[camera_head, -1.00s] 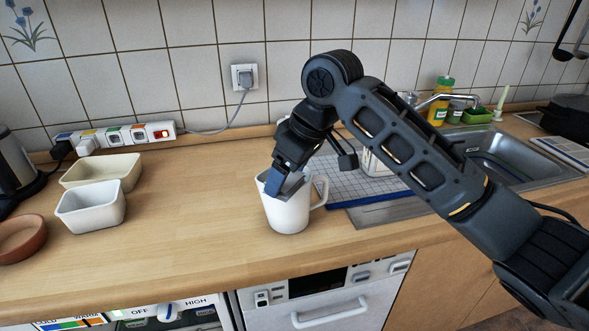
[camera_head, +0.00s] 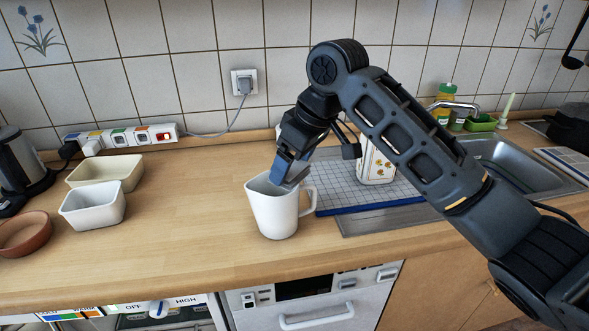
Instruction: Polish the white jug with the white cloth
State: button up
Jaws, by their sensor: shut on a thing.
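The white jug (camera_head: 272,212) stands upright on the wooden counter, its open mouth facing up and its handle to the right. My gripper (camera_head: 288,178) reaches down from the upper right to the right side of the jug's rim, close above the handle. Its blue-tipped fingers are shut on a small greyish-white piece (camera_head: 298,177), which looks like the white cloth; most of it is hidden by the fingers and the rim. I cannot tell whether it touches the jug's wall.
Two cream dishes (camera_head: 93,206) and a brown bowl (camera_head: 24,236) stand left, near a kettle (camera_head: 22,168). A draining mat (camera_head: 335,192) with a patterned container (camera_head: 377,165) lies right, before the sink (camera_head: 510,165). The counter between dishes and jug is clear.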

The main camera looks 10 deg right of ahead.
jog(key=shift+r, duration=2.05)
